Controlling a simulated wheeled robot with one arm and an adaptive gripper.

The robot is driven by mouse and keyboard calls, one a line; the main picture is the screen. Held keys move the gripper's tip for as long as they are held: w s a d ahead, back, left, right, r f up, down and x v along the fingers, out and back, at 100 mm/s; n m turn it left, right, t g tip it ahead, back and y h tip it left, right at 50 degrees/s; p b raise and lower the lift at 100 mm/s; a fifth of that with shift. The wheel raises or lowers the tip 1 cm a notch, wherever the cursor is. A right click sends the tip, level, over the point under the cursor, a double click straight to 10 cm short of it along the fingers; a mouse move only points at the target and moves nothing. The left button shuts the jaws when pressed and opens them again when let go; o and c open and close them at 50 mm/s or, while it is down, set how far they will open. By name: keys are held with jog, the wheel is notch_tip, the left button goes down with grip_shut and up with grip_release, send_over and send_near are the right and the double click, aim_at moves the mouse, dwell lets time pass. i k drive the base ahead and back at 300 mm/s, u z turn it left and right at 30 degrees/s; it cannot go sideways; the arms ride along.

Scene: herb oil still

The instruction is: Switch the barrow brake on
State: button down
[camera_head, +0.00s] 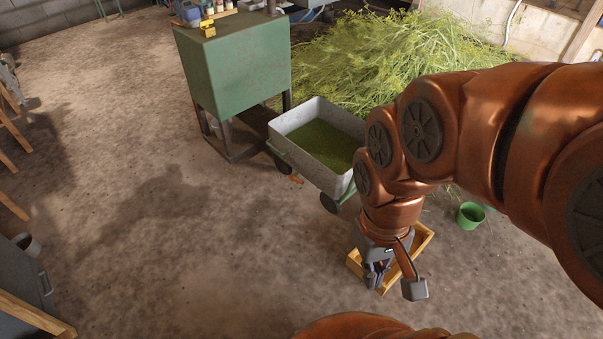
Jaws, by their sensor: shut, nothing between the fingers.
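The barrow (328,181) stands on the floor in the middle of the view. It has a grey tub on a green frame with dark wheels, and green material lies inside the tub. A small orange piece (295,179) shows low at its near left side, close to a wheel; I cannot tell its setting. My gripper (375,283) is shut and empty, pointing down in front of the barrow, to the lower right of the orange piece and apart from it. My arm hides the right part of the barrow.
A wooden crate (421,246) lies behind and beneath my gripper in the picture. A green box on legs (240,70) stands left of the barrow. A heap of cut herbs (375,50) lies behind, and a green bucket (470,215) stands at right.

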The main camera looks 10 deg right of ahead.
aim_at(292, 177)
jog(key=i, duration=1.35)
jog(key=u, duration=1.5)
